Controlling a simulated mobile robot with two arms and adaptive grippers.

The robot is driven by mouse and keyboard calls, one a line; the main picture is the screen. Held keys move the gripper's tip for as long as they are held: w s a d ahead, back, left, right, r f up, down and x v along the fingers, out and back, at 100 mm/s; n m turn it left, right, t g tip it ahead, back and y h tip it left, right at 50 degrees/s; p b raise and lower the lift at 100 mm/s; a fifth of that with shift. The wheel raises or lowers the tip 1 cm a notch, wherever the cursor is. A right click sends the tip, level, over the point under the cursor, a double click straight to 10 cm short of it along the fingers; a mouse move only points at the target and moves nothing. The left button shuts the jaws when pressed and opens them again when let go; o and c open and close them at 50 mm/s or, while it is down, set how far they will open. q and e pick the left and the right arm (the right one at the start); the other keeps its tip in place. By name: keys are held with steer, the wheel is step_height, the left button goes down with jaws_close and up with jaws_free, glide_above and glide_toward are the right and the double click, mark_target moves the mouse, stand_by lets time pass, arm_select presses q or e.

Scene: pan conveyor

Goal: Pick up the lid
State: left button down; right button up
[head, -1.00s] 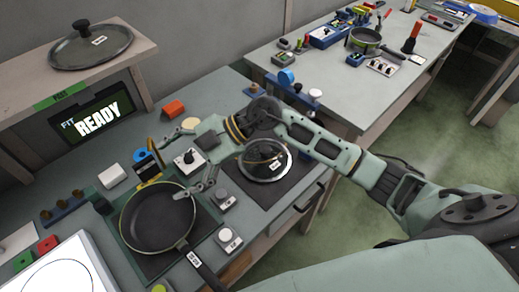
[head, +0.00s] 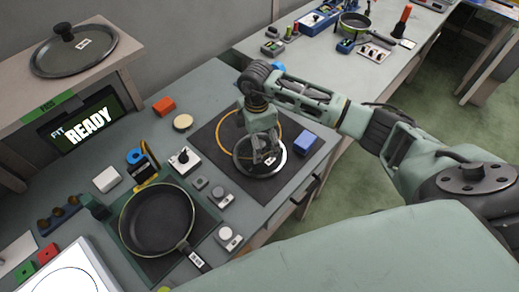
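A round lid with a steel rim (head: 243,168) lies on the dark square mat on the workbench. My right gripper (head: 266,158) points down over the middle of this lid and hides its knob. I cannot tell whether the fingers are open or closed on the knob. A second dark lid (head: 60,65) with a black knob and a white tag lies on the raised wooden shelf at the upper left. A black frying pan (head: 152,217) stands empty and uncovered on a dark green plate left of the mat. My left gripper is not in view.
A joystick box (head: 184,161), a grey knob block (head: 220,196) and another block (head: 229,237) stand between pan and mat. A blue box (head: 305,142) is right of the lid. A screen reading READY (head: 88,127) is under the shelf. A second bench holds another pan (head: 355,27).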

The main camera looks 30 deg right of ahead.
steer(key=shift+f, duration=0.6)
steer(key=c, duration=0.5)
steer(key=shift+s+r, duration=0.1)
steer(key=shift+s, duration=0.45)
jaws_close()
